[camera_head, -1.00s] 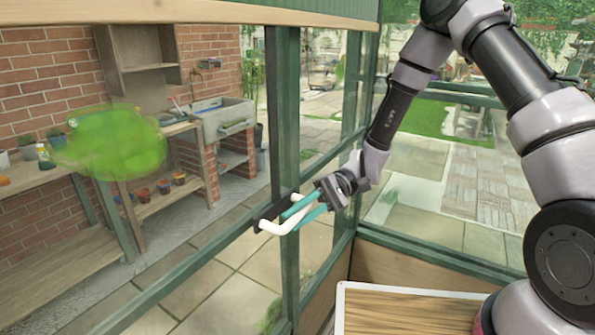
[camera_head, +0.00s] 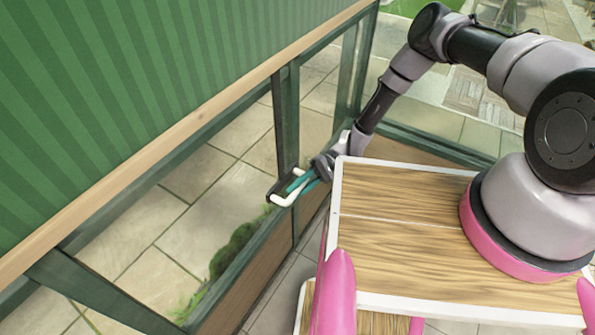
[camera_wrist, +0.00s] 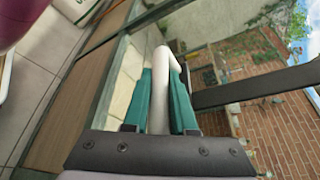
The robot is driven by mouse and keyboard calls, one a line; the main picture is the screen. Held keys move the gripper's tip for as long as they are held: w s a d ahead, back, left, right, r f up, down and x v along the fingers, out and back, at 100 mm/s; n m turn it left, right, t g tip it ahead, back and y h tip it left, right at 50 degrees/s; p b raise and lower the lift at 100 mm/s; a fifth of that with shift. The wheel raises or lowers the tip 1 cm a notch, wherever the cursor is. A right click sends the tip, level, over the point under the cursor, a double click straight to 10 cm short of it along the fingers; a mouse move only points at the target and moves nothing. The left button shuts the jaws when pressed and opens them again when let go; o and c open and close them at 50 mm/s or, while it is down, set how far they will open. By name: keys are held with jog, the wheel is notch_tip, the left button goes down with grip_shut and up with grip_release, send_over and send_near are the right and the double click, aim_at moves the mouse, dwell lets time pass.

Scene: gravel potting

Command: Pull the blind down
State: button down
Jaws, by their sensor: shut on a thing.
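The blind (camera_head: 150,90) is green with darker stripes and has a pale wooden bar (camera_head: 190,127) along its lower edge. In the head view it covers the upper left of the window, with clear glass below the bar. My gripper (camera_head: 297,186) is beside the green window post, below the bar. Its teal fingers are shut on a white bent handle (camera_head: 284,200) that has a dark mount. In the wrist view the white handle (camera_wrist: 158,92) runs between the two fingers of my gripper (camera_wrist: 164,98). The blind does not clearly show in the wrist view.
The green window post (camera_head: 287,120) stands right behind the handle. Paving (camera_head: 215,195) and plants (camera_head: 232,250) show through the glass.

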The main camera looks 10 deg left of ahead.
jog(key=shift+w+d+f, duration=0.1)
jog(key=shift+f, duration=1.65)
jog(key=shift+f, duration=0.15)
jog(key=c, duration=0.7)
grip_release()
jog(key=v, duration=1)
jog(key=shift+w+d+r, duration=0.2)
jog(key=shift+w+d, duration=0.05)
